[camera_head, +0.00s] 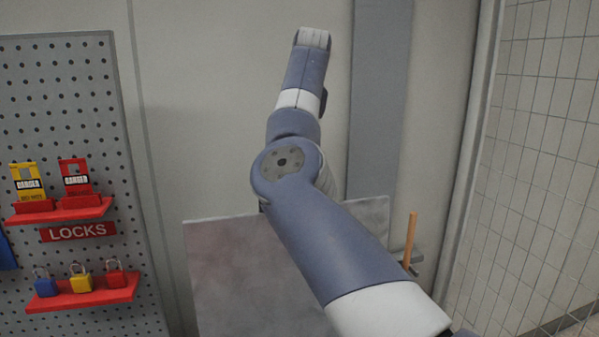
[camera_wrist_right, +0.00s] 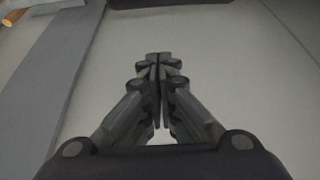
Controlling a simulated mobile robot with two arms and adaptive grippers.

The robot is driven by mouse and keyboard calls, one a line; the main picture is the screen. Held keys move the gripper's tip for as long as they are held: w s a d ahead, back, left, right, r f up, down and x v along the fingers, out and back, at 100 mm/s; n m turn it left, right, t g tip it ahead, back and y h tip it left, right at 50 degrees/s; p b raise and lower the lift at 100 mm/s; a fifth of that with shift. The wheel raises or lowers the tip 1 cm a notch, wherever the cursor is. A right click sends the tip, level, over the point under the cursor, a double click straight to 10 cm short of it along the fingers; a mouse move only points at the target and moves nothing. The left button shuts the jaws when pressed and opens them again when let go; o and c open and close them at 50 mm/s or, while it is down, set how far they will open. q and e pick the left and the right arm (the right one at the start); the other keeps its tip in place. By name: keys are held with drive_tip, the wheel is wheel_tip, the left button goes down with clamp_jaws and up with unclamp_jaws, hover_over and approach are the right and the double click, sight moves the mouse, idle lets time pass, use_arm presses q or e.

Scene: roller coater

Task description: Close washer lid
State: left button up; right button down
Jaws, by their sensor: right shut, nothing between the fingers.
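A flat, stained grey metal panel (camera_head: 230,275) stands behind and below my right arm in the head view. It may be the washer lid, but I cannot tell for sure, and my arm covers its middle. My right arm reaches up and away past the panel, its wrist end high in front of the pale wall. My right gripper (camera_wrist_right: 158,60) shows in the right wrist view with its fingers together and nothing between them. In the head view its fingers cannot be made out. My left gripper is not in view.
A pegboard (camera_head: 70,120) with red shelves of lockout tags and padlocks is at the left. An orange rod-like handle (camera_head: 410,240) stands right of the panel. A grey vertical strip (camera_head: 380,110) runs up the pale wall, and a tiled wall (camera_head: 550,150) is at the right.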

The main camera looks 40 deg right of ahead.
use_arm(q)
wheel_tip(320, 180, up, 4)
drive_tip(key=p, duration=0.3)
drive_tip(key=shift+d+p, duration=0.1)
drive_tip(key=shift+p, duration=0.3)
use_arm(e)
wheel_tip(320, 180, down, 8)
drive_tip(key=shift+s, duration=0.2)
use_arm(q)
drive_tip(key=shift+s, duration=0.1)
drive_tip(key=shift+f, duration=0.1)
